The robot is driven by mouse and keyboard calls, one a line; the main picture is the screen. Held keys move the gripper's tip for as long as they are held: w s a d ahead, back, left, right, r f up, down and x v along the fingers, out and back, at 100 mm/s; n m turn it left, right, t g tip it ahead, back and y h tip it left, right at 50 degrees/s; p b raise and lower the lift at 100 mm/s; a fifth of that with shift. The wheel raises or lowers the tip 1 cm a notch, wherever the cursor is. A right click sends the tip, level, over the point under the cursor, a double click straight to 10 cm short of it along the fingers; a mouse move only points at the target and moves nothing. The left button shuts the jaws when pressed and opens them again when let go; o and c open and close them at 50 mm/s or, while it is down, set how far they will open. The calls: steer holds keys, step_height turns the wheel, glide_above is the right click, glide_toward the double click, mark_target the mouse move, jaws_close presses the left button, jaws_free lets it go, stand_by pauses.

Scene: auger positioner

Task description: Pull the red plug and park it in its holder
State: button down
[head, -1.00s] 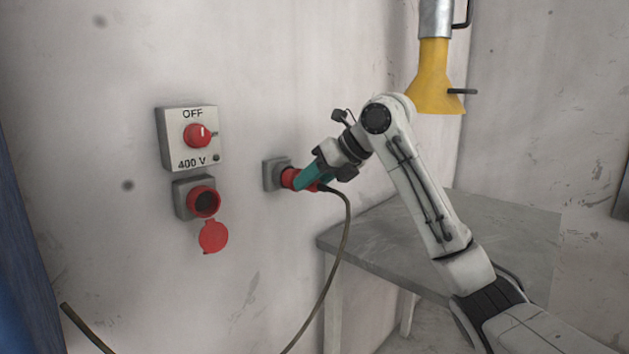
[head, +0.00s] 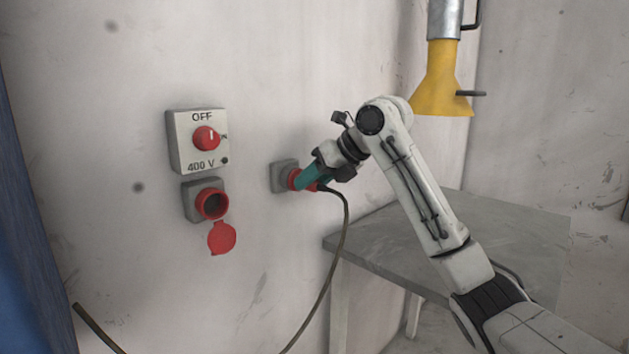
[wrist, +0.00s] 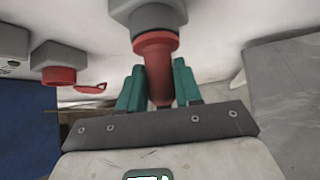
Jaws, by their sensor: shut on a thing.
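The red plug (wrist: 157,78) sits at the grey wall holder (head: 281,176), to the right of the socket, with its black cable hanging down. My gripper (head: 311,178) has its teal fingers shut on the plug; in the wrist view the fingers (wrist: 157,88) stand on both sides of the plug's body. The plug's front end meets the holder; how deep it sits is hidden. The red-rimmed socket (head: 212,204) on the wall is empty, and its red lid (head: 222,238) hangs open below it.
A switch box (head: 199,141) marked OFF and 400 V is above the socket. A grey table (head: 480,232) stands behind my arm. A yellow funnel-shaped piece (head: 441,82) hangs at upper right. A blue surface (head: 25,230) borders the left. The cable (head: 333,275) loops below the plug.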

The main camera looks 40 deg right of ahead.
steer(key=shift+w, duration=0.1)
steer(key=c, duration=0.7)
jaws_free()
steer(key=p+v, duration=0.1)
steer(key=v, duration=0.9)
steer(key=shift+s+d+r, duration=0.1)
steer(key=shift+s+r, duration=0.15)
steer(key=shift+s, duration=0.05)
